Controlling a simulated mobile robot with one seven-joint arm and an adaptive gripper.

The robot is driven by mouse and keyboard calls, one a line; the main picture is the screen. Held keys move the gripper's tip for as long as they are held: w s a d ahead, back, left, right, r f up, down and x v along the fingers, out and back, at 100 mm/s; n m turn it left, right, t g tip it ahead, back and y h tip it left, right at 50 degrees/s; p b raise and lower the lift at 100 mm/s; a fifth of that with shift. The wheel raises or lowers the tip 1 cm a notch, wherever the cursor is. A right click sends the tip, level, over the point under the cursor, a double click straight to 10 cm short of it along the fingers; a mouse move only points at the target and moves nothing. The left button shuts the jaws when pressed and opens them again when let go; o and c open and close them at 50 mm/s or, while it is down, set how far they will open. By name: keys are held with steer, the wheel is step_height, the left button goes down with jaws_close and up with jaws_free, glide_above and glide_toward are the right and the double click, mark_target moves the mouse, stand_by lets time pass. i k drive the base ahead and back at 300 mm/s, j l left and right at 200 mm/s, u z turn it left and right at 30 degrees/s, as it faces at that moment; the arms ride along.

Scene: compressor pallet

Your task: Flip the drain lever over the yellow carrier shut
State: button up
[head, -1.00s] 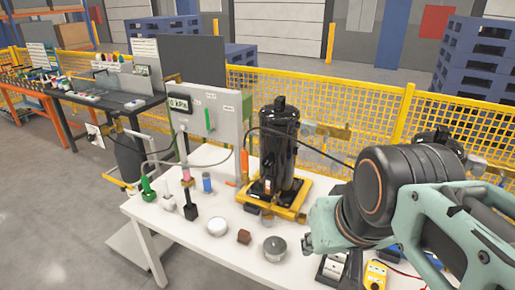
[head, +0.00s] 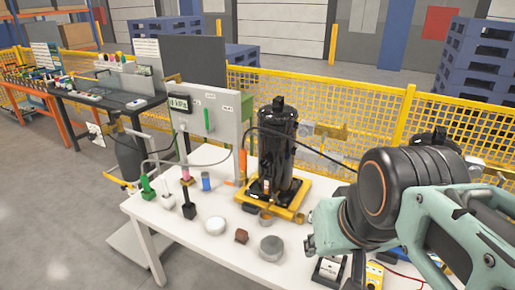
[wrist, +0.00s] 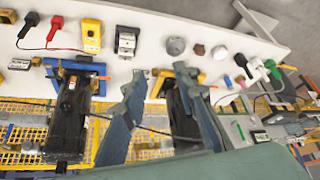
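A black compressor (head: 277,145) stands upright on the yellow carrier (head: 290,212) on the white table in the head view. In the wrist view the same compressor (wrist: 176,112) and part of its yellow carrier (wrist: 157,86) show behind and between my fingers. My gripper (wrist: 158,76) is open, its two fingers well apart with nothing held between them. In the head view my arm stands right of the carrier, and I cannot make out the fingertips clearly. I cannot tell for certain which part is the drain lever or how it is set.
Left of the compressor stands a grey panel (head: 218,108) with a display and a green handle. A silver tin (head: 271,248), a brown block (head: 241,236) and a white round item (head: 216,225) lie on the front of the table. A second compressor (wrist: 68,112) stands nearby on a blue carrier.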

mark_target(273, 195)
steer(key=i+j+z, duration=0.65)
steer(key=i+j, duration=0.15)
